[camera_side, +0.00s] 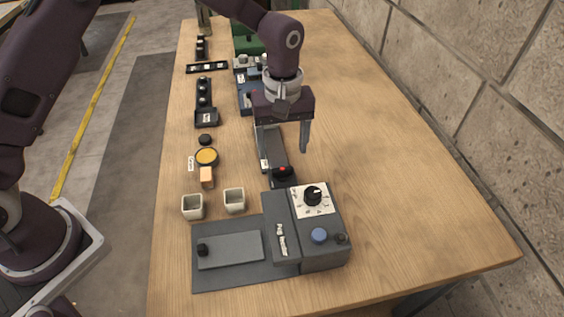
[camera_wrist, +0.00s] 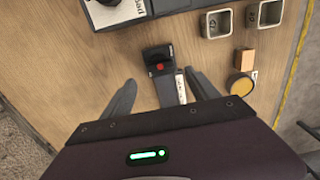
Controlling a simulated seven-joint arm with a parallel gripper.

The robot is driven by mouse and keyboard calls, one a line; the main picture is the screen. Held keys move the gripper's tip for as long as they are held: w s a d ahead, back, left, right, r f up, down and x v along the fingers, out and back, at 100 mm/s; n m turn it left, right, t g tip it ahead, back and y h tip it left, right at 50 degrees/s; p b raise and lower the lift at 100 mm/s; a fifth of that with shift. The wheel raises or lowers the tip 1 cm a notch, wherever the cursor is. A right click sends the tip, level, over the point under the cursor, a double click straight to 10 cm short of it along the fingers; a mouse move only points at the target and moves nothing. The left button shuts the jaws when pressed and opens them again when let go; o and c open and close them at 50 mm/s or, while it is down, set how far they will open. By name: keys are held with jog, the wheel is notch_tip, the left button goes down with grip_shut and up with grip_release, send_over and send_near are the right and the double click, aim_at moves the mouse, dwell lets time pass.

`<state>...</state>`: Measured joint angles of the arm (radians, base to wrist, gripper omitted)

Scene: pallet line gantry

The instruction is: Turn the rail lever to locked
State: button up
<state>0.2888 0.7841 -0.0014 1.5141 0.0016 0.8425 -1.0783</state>
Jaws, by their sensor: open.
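A dark grey rail unit (camera_side: 273,146) lies lengthwise on the table. At its near end is a black block (camera_side: 283,173) with a red dot on top, which also shows in the wrist view (camera_wrist: 158,58). A white label strip runs along the rail's side; its text is too small to read. I cannot clearly make out the lever's handle or its position. My gripper (camera_side: 283,150) is open and empty above the rail, fingers pointing down. In the wrist view its fingertips (camera_wrist: 160,76) straddle the rail near the black block, apart from it.
The peg feeder box (camera_side: 325,251), with a dial and blue button, stands just in front. Two pale cups (camera_side: 234,200) (camera_side: 192,207), a wooden block (camera_side: 207,177) and a yellow disc (camera_side: 206,156) sit left. Blue fixtures (camera_side: 247,97) stand behind. The table's right side is clear.

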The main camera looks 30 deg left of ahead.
aim_at(284, 169)
notch_tip(284, 169, down, 6)
jog(key=c, duration=1.4)
jog(key=shift+o, duration=0.2)
jog(key=shift+m, duration=0.3)
jog(key=m, duration=0.3)
jog(key=shift+m, duration=0.4)
jog(key=m, duration=0.4)
jog(key=shift+d+m, duration=0.1)
jog(key=shift+m, duration=0.2)
jog(key=m, duration=0.4)
jog(key=shift+d, duration=0.1)
jog(key=shift+m, duration=2.4)
